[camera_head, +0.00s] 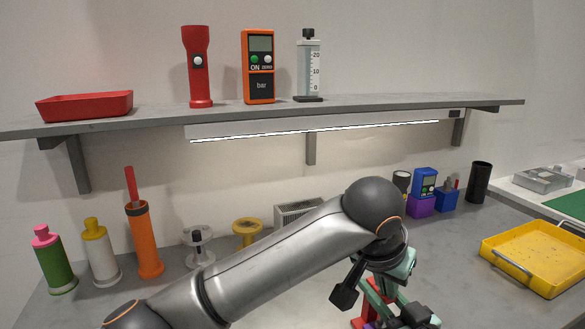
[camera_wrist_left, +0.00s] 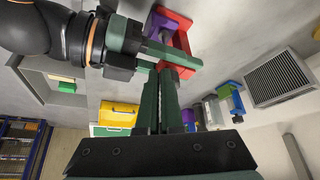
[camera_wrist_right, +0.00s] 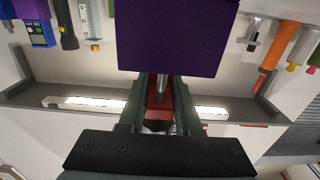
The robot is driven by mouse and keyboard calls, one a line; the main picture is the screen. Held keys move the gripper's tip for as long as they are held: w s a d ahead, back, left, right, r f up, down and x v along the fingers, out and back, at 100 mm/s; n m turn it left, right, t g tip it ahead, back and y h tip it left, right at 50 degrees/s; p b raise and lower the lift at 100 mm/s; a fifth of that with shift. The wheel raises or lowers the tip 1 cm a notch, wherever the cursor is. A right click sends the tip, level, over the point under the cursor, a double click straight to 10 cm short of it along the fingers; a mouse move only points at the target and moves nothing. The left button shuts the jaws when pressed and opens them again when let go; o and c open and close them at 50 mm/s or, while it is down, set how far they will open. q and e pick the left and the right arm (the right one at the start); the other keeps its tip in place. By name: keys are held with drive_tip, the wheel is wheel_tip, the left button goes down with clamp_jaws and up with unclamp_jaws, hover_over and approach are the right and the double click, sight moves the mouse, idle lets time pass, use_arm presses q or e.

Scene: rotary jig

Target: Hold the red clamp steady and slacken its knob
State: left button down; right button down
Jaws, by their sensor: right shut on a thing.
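The red clamp (camera_head: 374,300) is at the lower right of the head view, mostly hidden behind my left arm and the grippers. In the left wrist view the red clamp frame (camera_wrist_left: 182,42) stands beyond the fingers, with a purple block (camera_wrist_left: 153,22) inside or against it. My right gripper (camera_wrist_right: 158,104) is shut on a red part of the clamp, and the purple block (camera_wrist_right: 180,40) fills the top centre of that view. My left gripper (camera_wrist_left: 163,72) has its fingers close together beside the right gripper's fingers. The knob is not clearly seen.
A yellow tray (camera_head: 535,258) is at the right. Bottles (camera_head: 102,255) and an orange tube (camera_head: 145,240) stand at the left. A shelf (camera_head: 280,112) runs above the table. Blue and purple holders (camera_head: 422,205) stand near the wall. Bare table lies left of the tray.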

use_arm(q)
drive_tip(key=shift+s+d, duration=0.1)
use_arm(e)
drive_tip(key=shift+s+a, duration=0.1)
use_arm(q)
wheel_tip(320, 180, up, 6)
drive_tip(key=shift+s+a, duration=0.2)
drive_tip(key=shift+s, duration=0.05)
idle(0.5)
drive_tip(key=f, duration=0.2)
drive_tip(key=w+a+f, duration=0.1)
drive_tip(key=f, duration=0.3)
drive_tip(key=shift+w+a, duration=0.25)
drive_tip(key=shift+a, duration=0.15)
idle(0.4)
drive_tip(key=shift+w+d, duration=0.2)
drive_tip(key=shift+d, duration=0.15)
idle(0.7)
